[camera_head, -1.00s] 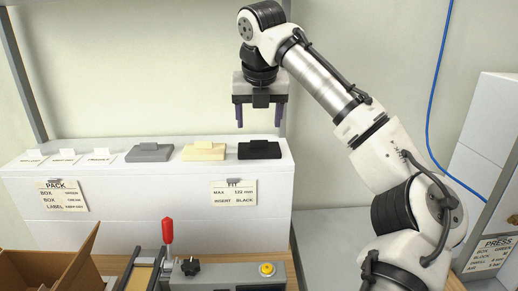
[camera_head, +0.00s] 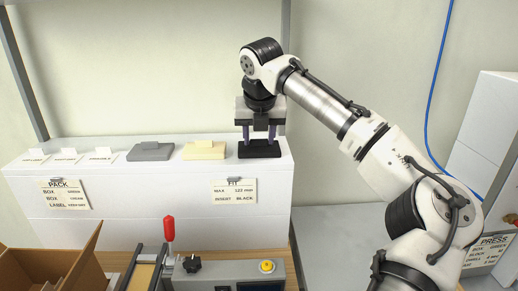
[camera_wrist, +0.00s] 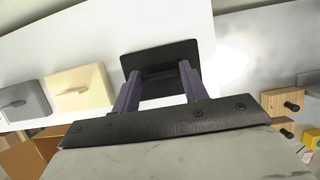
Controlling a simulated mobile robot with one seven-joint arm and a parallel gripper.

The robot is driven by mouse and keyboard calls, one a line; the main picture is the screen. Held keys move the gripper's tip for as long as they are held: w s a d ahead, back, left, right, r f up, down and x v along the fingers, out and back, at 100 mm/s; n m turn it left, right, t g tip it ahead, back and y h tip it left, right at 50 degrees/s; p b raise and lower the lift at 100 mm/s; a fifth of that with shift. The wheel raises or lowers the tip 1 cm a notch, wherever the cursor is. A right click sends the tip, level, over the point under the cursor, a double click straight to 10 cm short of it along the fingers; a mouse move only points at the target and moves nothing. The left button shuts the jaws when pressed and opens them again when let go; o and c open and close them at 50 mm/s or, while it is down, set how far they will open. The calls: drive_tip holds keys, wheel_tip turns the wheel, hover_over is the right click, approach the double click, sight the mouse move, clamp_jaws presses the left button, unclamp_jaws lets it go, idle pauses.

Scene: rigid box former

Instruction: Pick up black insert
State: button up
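The black insert (camera_head: 259,153) is a flat dark plate with a raised block on top. It rests at the right end of the white shelf top. My gripper (camera_head: 259,138) points straight down over it, with one purple-grey finger on each side of the raised block. In the wrist view, the black insert (camera_wrist: 158,54) lies under my gripper (camera_wrist: 160,72), and both fingertips appear to be against the block's ends. My gripper looks shut on this block. The fingers hide part of the block. The plate still appears to sit on the shelf.
A cream insert (camera_head: 204,150) and a grey insert (camera_head: 150,151) stand to the left on the white shelf (camera_head: 130,180), with small white label cards (camera_head: 67,155) farther left. Below are a red-handled clamp (camera_head: 168,228), a grey control box (camera_head: 225,267) and an open cardboard box (camera_head: 50,268).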

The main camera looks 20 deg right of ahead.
drive_tip(key=c, duration=0.5)
drive_tip(key=shift+s+r, duration=0.1)
